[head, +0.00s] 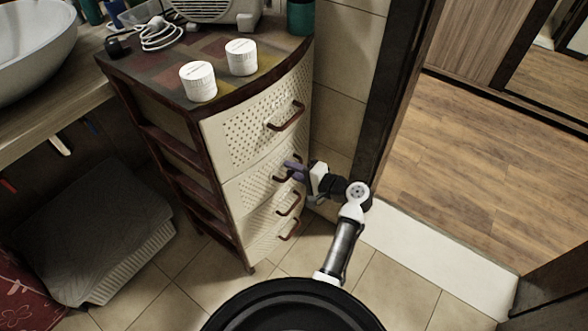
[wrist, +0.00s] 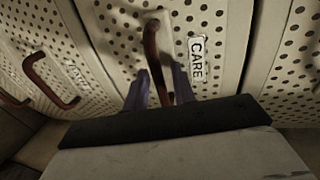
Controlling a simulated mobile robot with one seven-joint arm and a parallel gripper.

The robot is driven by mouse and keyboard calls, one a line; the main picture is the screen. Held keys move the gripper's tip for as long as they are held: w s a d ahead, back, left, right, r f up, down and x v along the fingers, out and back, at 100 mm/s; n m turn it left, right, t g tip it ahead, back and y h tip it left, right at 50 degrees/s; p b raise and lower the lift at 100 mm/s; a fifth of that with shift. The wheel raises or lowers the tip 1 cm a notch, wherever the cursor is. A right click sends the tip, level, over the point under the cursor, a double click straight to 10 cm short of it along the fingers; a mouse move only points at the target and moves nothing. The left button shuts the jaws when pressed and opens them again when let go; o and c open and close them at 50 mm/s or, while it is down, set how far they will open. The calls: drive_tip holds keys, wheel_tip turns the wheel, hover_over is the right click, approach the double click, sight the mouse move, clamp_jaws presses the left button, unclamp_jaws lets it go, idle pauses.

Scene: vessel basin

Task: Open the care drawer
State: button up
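The care drawer (head: 250,188) is the second drawer from the top of a cream perforated drawer unit in the head view. Its front looks flush with its neighbours. In the wrist view its perforated front (wrist: 118,30) carries a white label (wrist: 198,60) reading CARE, beside a brown bar handle (wrist: 154,62). My gripper (head: 292,168) is at this handle, reaching in from the right. In the wrist view my gripper's purple fingers (wrist: 160,90) stand on either side of the handle, apart, with a gap showing on the left. The handle's lower end is hidden by my gripper.
A neighbouring drawer handle (wrist: 48,82) shows in the wrist view. Tiled floor (head: 400,270) is clear in front.

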clamp_jaws()
idle(0.5)
